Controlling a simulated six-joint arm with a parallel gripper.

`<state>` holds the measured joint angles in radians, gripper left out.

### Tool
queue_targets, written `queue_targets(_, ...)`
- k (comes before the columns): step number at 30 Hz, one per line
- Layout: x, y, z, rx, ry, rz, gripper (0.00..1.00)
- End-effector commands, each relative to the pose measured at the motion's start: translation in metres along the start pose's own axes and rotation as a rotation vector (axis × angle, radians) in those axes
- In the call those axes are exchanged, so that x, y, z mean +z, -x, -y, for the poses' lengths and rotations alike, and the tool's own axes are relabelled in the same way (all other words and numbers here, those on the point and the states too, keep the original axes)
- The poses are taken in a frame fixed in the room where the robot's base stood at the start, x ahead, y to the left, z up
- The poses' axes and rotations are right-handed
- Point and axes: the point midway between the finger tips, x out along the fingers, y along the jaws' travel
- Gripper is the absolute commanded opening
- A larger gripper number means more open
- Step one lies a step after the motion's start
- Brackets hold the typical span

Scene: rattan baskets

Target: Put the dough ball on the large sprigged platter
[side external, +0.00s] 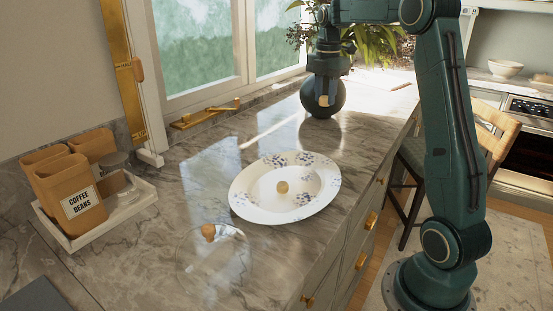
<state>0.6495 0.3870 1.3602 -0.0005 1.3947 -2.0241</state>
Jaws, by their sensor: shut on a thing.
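The large sprigged platter (250,205), white with blue floral sprigs on its rim, lies on the marble counter near the middle of the side external view. A small yellowish ball (282,187) sits in its centre. My gripper (323,103) points down at the back of the counter, above and beyond the platter, in front of a dark round vase. It is shut on a small pale beige lump (323,100) that looks like the dough ball. The fingers partly hide the lump, and its exact shape is hard to tell.
The dark round vase (337,105) with leafy plants stands behind my gripper. A clear glass cover with a wooden knob (208,232) stands front left of the platter. A white tray (140,203) with canisters (72,200) is at left. Counter between vase and platter is clear.

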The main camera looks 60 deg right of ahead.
Motion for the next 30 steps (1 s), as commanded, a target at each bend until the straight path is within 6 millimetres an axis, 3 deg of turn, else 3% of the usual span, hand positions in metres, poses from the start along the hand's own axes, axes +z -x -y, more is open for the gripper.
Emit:
queue_targets(1,-0.019,0.001,-0.003,0.0,0.007,0.0,0.23)
queue_targets(6,-0.07,0.003,-0.005,0.001,0.007,0.0,0.23)
queue_targets(12,-0.111,0.003,-0.002,0.0,0.004,0.0,0.23)
queue_targets(18,-0.128,0.003,0.0,0.001,0.0,0.0,0.23)
queue_targets(25,-0.129,0.001,0.0,0.0,-0.001,0.0,0.23)
queue_targets(30,-0.129,-0.013,0.0,-0.002,-0.001,0.0,0.23)
